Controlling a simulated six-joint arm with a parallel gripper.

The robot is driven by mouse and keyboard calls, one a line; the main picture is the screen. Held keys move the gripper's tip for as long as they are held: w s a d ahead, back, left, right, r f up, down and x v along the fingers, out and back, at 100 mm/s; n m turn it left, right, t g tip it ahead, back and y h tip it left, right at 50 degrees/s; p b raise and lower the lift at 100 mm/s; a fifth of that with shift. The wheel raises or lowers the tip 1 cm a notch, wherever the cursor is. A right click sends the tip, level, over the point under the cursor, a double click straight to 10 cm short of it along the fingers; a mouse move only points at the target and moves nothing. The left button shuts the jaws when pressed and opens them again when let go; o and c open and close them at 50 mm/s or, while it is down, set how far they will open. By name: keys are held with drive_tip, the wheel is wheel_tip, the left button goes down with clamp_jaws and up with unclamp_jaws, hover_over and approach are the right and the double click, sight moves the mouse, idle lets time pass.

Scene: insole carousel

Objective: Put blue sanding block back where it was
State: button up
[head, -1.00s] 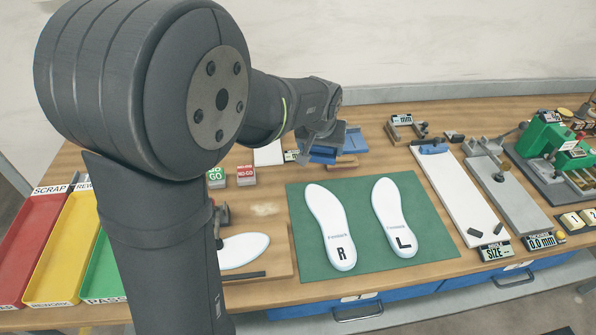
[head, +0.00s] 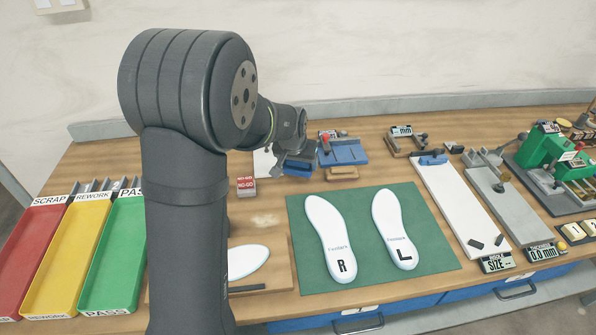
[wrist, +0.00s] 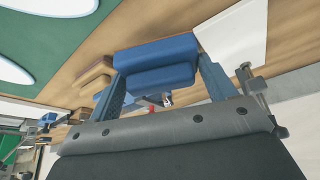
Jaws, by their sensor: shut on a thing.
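The blue sanding block (head: 297,167) is in my gripper, to the right of the white sheet at the back of the bench. In the wrist view the block (wrist: 155,77) sits crosswise between the two blue fingers of my gripper (wrist: 160,85). My gripper (head: 291,163) is shut on it in the head view. Whether the block touches the bench is unclear. A small brown block (head: 340,173) lies just to the right, in front of a blue fixture (head: 343,152) with a red knob.
A white sheet (head: 265,162) lies behind my arm. A red NO-GO block (head: 246,185) stands to the left front. The green mat (head: 370,270) carries two white insoles. Bare wood shows between the NO-GO block and the mat.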

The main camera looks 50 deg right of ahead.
sight(297, 168)
drive_tip(key=shift+f, duration=1.8)
drive_tip(key=shift+f, duration=0.15)
drive_tip(key=o, duration=0.9)
drive_tip(key=shift+o, duration=0.2)
drive_tip(key=v, duration=1.2)
